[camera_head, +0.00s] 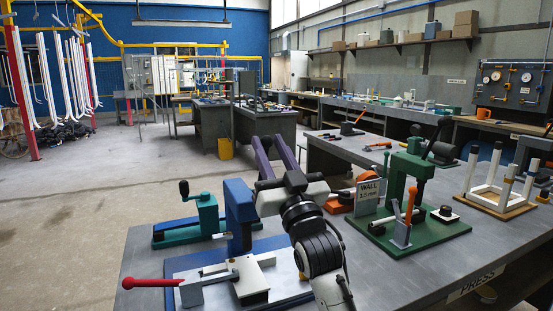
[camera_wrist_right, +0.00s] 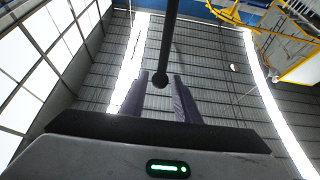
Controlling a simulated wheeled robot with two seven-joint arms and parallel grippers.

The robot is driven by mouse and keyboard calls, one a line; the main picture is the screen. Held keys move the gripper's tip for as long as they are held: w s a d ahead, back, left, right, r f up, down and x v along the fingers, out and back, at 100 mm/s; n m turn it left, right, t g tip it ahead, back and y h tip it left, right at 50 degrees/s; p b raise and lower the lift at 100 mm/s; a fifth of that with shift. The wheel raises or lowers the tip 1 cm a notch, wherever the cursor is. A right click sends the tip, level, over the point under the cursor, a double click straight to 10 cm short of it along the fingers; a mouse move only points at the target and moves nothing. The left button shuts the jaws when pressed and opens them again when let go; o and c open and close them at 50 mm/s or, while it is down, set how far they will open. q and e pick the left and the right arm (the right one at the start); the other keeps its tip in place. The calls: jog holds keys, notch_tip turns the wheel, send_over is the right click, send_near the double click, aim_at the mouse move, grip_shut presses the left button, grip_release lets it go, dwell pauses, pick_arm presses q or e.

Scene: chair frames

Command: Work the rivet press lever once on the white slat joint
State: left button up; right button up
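A blue press frame (camera_head: 240,216) stands on a blue base at the front of the grey bench. White slats (camera_head: 218,268) lie on its metal plate, beside a clamp with a red handle (camera_head: 152,283). My right gripper (camera_head: 272,150) is raised in front of the press, its two purple fingers apart and pointing up; it hides part of the press. In the right wrist view, a dark rod with a round knob (camera_wrist_right: 160,80) shows between the open fingers (camera_wrist_right: 161,86), with gaps beside it. It looks like a lever, but contact is unclear. My left gripper is out of view.
A green press (camera_head: 411,170) with an orange-handled clamp stands right of my right arm, by a "WALL" sign (camera_head: 368,196). A teal clamp (camera_head: 207,218) sits left of the blue press. A white chair frame (camera_head: 495,182) stands at right. Open floor (camera_head: 70,225) lies left.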

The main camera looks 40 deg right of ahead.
jog(key=shift+s+f, duration=0.1)
jog(key=shift+f, duration=0.1)
jog(key=c, duration=0.5)
jog(key=shift+o, duration=0.2)
jog(key=b+v, duration=0.1)
jog(key=v, duration=0.5)
jog(key=shift+f+b, duration=0.3)
jog(key=shift+f, duration=0.1)
jog(key=shift+f, duration=0.1)
